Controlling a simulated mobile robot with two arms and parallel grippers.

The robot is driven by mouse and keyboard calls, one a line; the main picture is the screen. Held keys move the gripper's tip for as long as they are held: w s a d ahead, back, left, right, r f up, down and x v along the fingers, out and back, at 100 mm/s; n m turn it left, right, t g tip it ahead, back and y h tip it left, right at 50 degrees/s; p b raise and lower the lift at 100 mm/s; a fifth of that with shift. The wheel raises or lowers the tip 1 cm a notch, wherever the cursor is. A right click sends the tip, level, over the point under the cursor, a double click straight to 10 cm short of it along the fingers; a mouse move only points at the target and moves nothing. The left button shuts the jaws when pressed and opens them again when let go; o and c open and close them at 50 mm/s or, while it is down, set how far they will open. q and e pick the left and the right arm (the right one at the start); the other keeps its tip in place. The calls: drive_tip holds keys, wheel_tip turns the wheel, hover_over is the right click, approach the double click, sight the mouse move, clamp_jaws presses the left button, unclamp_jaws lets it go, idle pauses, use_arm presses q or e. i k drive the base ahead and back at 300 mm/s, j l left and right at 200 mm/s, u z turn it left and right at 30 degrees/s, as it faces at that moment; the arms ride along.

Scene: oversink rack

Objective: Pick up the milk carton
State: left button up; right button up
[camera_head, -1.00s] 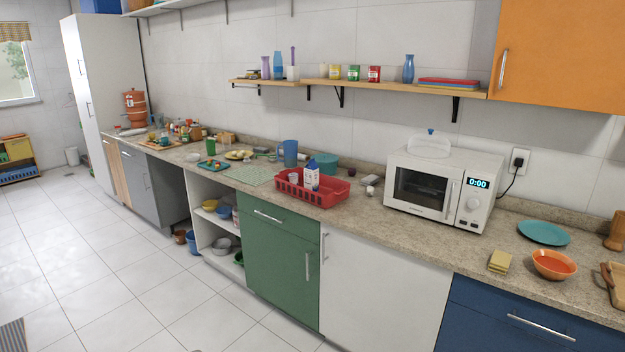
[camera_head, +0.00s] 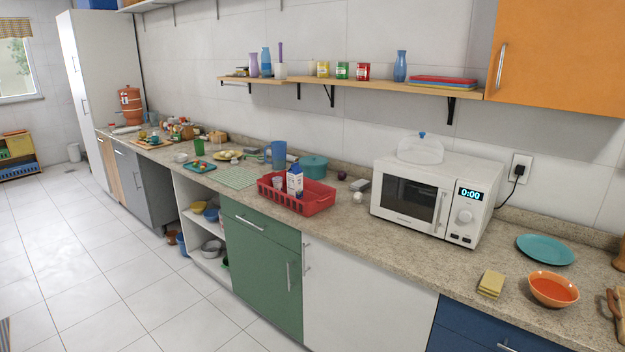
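The milk carton (camera_head: 295,180) is white and blue and stands upright in the red rack (camera_head: 318,199) on the counter, near the middle of the head view. Its lower part is hidden by the rack's front wall. A small white cup (camera_head: 277,183) is beside it on the left in the same rack. Neither of my grippers shows in this view.
A teal pot (camera_head: 314,167) and a blue pitcher (camera_head: 278,154) stand behind the rack. A white microwave (camera_head: 435,200) is to the right. A wall shelf (camera_head: 350,83) runs above. The counter between rack and microwave is mostly clear, with small items at the back. The floor (camera_head: 95,270) in front is open.

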sight(295, 174)
drive_tip(key=i+l, duration=0.15)
drive_tip(key=i, duration=0.2)
drive_tip(key=i+l, duration=0.15)
drive_tip(key=i, duration=0.25)
drive_tip(key=i+l, duration=0.15)
drive_tip(key=i, duration=0.2)
drive_tip(key=i+j, duration=0.45)
drive_tip(key=i+j+z, duration=0.1)
drive_tip(key=i+j, duration=0.35)
drive_tip(key=j, duration=0.15)
drive_tip(key=i+j, duration=0.4)
drive_tip(key=j, duration=0.15)
drive_tip(key=i+z, duration=0.05)
